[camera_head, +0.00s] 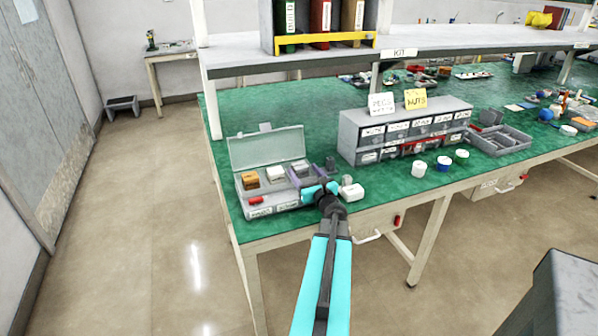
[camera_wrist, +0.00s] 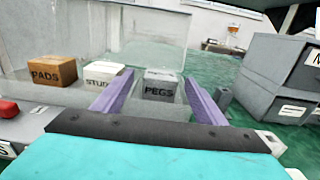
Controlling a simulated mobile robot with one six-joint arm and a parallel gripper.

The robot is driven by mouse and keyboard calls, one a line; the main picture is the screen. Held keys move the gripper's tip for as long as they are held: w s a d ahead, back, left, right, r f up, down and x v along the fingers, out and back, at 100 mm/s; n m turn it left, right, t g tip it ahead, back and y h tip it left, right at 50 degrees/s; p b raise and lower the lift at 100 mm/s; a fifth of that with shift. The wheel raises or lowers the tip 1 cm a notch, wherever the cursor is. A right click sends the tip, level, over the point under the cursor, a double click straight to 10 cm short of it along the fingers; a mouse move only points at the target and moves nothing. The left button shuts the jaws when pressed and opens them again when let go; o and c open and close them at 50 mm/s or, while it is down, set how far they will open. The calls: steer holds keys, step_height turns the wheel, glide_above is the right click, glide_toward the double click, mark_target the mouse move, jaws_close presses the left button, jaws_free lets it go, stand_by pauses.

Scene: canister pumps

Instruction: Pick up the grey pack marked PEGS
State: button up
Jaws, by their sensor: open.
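The grey pack marked PEGS (camera_wrist: 161,87) sits in the grey open-lidded case, at its right end, beside a white pack marked STUDS (camera_wrist: 104,75). An orange-brown pack marked PADS (camera_wrist: 52,72) is further left. My gripper (camera_wrist: 160,88) is open, its two purple fingers reaching forward on either side of the grey pack in the wrist view. I cannot tell whether they touch it. In the head view my gripper (camera_head: 311,182) is over the right end of the case (camera_head: 270,211) and partly hides the grey pack.
The case's clear lid (camera_head: 266,149) stands raised behind the packs. A grey drawer cabinet (camera_head: 405,133) with PEGS and NUTS cards stands further right. A red item (camera_wrist: 8,108) lies at the case's left front.

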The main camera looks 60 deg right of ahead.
mark_target(300, 166)
steer(key=shift+p+x, duration=0.85)
steer(key=shift+x, duration=1.4)
steer(key=c, duration=1.2)
steer(key=shift+o, duration=0.2)
steer(key=shift+r, duration=0.1)
steer(key=shift+r+b, duration=0.35)
steer(key=shift+r, duration=0.75)
steer(key=s+a+r+b, duration=0.1)
steer(key=s+r+b, duration=0.1)
steer(key=s, duration=1.4)
steer(key=shift+r+b, duration=0.3)
steer(key=shift+b, duration=0.35)
steer(key=shift+a, duration=0.15)
